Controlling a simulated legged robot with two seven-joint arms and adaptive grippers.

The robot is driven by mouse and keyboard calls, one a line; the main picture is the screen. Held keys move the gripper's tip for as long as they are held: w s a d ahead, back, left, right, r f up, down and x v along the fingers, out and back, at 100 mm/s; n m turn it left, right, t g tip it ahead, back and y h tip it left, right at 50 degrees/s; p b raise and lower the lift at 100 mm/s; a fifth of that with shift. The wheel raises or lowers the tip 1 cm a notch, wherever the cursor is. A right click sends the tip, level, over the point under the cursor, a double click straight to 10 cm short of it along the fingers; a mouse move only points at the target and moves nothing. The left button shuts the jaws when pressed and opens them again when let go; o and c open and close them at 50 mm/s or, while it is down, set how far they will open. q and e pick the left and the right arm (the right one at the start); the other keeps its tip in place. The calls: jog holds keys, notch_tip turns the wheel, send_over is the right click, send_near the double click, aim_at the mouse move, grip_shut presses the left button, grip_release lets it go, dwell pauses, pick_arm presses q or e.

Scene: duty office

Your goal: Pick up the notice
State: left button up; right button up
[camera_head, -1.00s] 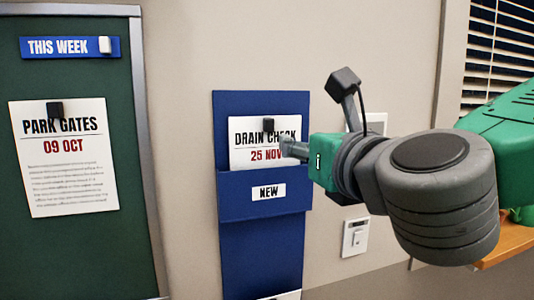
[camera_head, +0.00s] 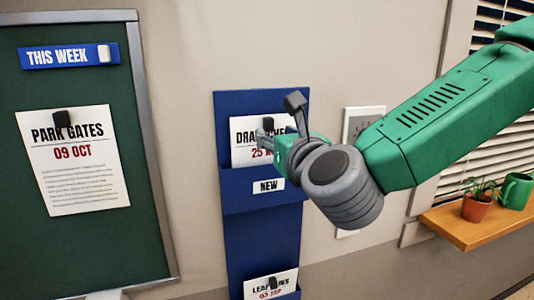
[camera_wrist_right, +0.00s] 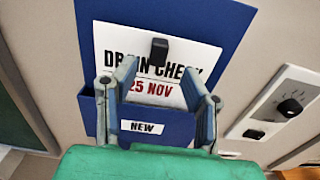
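A white notice reading DRAIN CHECK (camera_head: 242,156) stands in the upper pocket, labelled NEW, of a blue wall holder (camera_head: 260,235). In the right wrist view the notice (camera_wrist_right: 120,45) has a black clip (camera_wrist_right: 158,52) near its top, and its lower part is hidden in the pocket. My right gripper (camera_head: 264,140) is in front of the notice and covers part of its text. In the right wrist view my right gripper (camera_wrist_right: 160,80) is open, its fingers apart below the clip with nothing between them. My left gripper is not in view.
A green board (camera_head: 95,240) at left holds a clipped PARK GATES notice (camera_head: 80,175) under a THIS WEEK label (camera_head: 68,55). Another notice (camera_head: 270,285) sits in the lower pocket. A wooden shelf (camera_head: 470,230) at right holds a plant pot (camera_head: 476,206) and green mug (camera_head: 516,190).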

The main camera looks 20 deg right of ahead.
aim_at(271, 129)
jog(key=w, duration=0.3)
jog(key=shift+w+a+p, duration=0.2)
jog(key=shift+a+p, duration=0.1)
jog(key=shift+p, duration=0.1)
jog(key=shift+s+d, duration=0.1)
jog(key=shift+s, duration=0.05)
grip_shut()
jog(key=shift+r, duration=0.15)
notch_tip(271, 129, up, 28)
jog(key=b, duration=0.1)
